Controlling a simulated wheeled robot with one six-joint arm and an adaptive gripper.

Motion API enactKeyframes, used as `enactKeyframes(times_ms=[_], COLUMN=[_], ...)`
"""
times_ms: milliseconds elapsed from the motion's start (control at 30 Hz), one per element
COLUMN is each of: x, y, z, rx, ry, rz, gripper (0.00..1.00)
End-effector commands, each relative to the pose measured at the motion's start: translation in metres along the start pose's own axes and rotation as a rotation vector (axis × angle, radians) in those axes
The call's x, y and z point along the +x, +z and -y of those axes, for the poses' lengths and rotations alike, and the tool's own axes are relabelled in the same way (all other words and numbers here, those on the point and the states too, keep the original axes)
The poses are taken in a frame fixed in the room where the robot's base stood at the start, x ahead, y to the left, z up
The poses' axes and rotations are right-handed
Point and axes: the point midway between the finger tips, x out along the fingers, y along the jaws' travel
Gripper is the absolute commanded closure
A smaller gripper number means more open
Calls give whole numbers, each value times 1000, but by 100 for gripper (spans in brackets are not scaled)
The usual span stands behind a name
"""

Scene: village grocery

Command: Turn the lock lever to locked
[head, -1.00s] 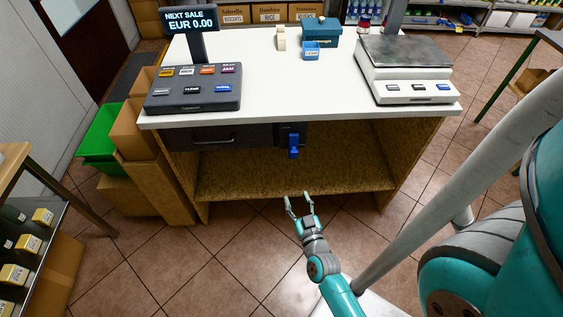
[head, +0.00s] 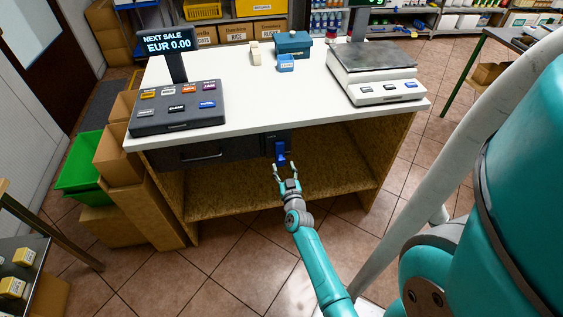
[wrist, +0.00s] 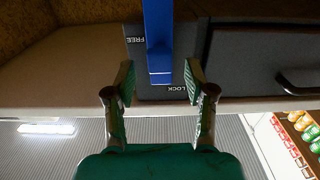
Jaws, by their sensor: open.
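The blue lock lever (head: 281,155) hangs on a dark lock plate (head: 273,139) under the counter's front edge, right of the drawer. In the wrist view the lever (wrist: 158,40) runs from the top edge towards the middle. The plate (wrist: 180,93) has an upside-down FREE label on the left and LOCK below right. My gripper (head: 285,168) is open, just below and in front of the lever. In the wrist view the lever's near end shows between my gripper's fingertips (wrist: 159,74), with a gap on each side. I cannot tell whether it lies between the pads in depth.
A dark drawer (head: 203,155) with a bar handle is left of the lock. The counter top (head: 250,95) overhangs above, with a till keypad (head: 177,107) and a scale (head: 374,75). An open shelf (head: 235,203) lies below. Boxes and a green crate (head: 80,170) stand left.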

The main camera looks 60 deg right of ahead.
Motion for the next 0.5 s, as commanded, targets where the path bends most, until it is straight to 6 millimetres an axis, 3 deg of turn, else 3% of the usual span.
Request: enactKeyframes(times_ms=[200, 500], x=[28, 39], y=[0, 0], z=[0, 0], rx=[0, 0], ry=[-1, -1], rz=[0, 1], gripper=[46, 46])
